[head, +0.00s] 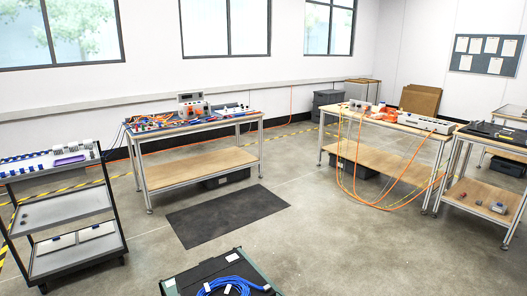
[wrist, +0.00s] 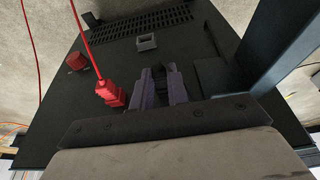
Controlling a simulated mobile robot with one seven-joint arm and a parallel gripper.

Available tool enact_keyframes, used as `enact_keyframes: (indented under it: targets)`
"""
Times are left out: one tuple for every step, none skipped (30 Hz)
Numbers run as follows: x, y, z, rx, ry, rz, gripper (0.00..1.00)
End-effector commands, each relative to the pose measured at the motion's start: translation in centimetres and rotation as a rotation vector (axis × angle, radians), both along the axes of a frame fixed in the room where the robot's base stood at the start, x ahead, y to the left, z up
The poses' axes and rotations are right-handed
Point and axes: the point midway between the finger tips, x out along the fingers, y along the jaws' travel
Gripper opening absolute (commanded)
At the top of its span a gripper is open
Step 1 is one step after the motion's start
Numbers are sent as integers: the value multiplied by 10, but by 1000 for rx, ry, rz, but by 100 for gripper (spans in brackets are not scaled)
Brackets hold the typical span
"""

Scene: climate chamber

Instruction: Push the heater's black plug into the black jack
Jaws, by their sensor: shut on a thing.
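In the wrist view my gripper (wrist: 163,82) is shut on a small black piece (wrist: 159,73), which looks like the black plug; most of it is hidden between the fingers. It is held over a dark panel (wrist: 205,50) with a slotted grille (wrist: 145,20). A red plug (wrist: 110,93) with a red cable stands just left of my fingers. A red round part (wrist: 76,62) is farther left. A grey square-framed part (wrist: 147,41) lies beyond the fingertips. I cannot make out the black jack for certain. My gripper does not show in the head view.
A dark upright post (wrist: 280,45) stands right of my gripper, with a dark block (wrist: 212,76) beside the fingers. In the head view are a cluttered workbench (head: 190,130), a bench with hanging orange cables (head: 385,125), a cart (head: 65,205) and open floor between them.

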Motion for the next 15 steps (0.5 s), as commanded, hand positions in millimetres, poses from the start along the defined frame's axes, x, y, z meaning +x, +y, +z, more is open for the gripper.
enact_keyframes:
  targets:
    - [1,1,1,0,0,1,0]
    - [1,1,0,0,0,1,0]
    - [2,1,1,0,0,0,0]
    - [2,1,1,0,0,0,0]
    - [2,1,1,0,0,1,0]
    - [3,2,1,-1,-1,1,0]
    - [3,2,1,-1,-1,1,0]
    - [3,2,1,-1,-1,1,0]
    - [4,2,1,0,-1,0,0]
    - [4,2,1,-1,-1,0,0]
    - [4,3,1,-1,-1,0,0]
    - [5,3,1,-1,-1,0,0]
    - [5,3,1,-1,-1,0,0]
    - [5,3,1,0,0,0,0]
    - [5,4,1,0,0,0,0]
